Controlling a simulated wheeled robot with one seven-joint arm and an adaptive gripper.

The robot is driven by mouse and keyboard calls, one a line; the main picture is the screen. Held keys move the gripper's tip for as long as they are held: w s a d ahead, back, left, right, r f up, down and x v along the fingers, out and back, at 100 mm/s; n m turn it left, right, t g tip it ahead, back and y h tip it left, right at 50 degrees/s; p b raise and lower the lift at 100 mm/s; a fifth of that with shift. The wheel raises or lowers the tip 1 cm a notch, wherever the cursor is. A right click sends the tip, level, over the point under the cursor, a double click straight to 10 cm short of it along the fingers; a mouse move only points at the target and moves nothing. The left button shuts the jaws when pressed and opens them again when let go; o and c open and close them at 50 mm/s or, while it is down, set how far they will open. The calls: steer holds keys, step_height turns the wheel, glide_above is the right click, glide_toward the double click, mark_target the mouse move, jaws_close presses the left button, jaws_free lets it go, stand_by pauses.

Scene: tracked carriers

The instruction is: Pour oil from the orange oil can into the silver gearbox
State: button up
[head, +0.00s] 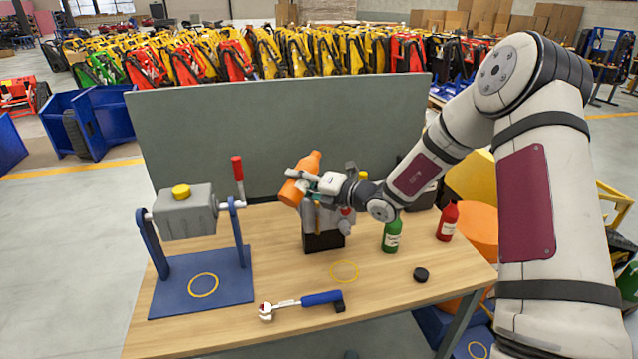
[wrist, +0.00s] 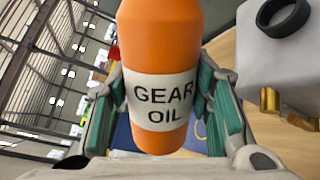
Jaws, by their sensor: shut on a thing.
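The orange oil can (head: 295,192), a bottle, is in my gripper (head: 304,183), tilted above the table. The wrist view shows the can (wrist: 160,45) between both fingers, its GEAR OIL label facing the camera; its top is cut off there. A silver gearbox (head: 316,222) stands on a black base at mid-table, below and just right of the can, partly hidden by my gripper. The wrist view shows a pale grey body (wrist: 265,60), likely this gearbox, with a black ring on it, apart from the can. No oil stream is visible.
A grey box with a yellow cap (head: 181,192) hangs on a blue stand (head: 240,285) at left. A wrench (head: 315,299) and black cap (head: 421,274) lie in front. Green (head: 391,238) and red (head: 447,222) bottles stand right. A grey panel (head: 270,130) rises behind.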

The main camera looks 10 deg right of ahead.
steer(key=shift+w+f, duration=0.1)
steer(key=shift+w+d+r+n+p, duration=0.15)
steer(key=shift+r+n+p, duration=0.2)
steer(key=shift+n, duration=0.35)
steer(key=shift+w+d+r+n+t, duration=0.2)
steer(key=shift+w+d+n+t, duration=0.1)
steer(key=shift+n, duration=0.5)
steer(key=shift+w+d+r+n+p, duration=0.15)
steer(key=shift+n+p, duration=0.25)
steer(key=shift+n, duration=0.4)
steer(key=n, duration=0.1)
steer(key=n+p, duration=0.1)
steer(key=n, duration=0.1)
steer(key=shift+s+a+t, duration=0.35)
steer(key=shift+t, duration=0.05)
steer(key=shift+f+n+t+p, duration=0.2)
steer(key=shift+n+p, duration=0.15)
steer(key=shift+n, duration=0.6)
steer(key=shift+f+n+t+p, duration=0.1)
steer(key=shift+n+t+p, duration=0.2)
steer(key=shift+n, duration=0.65)
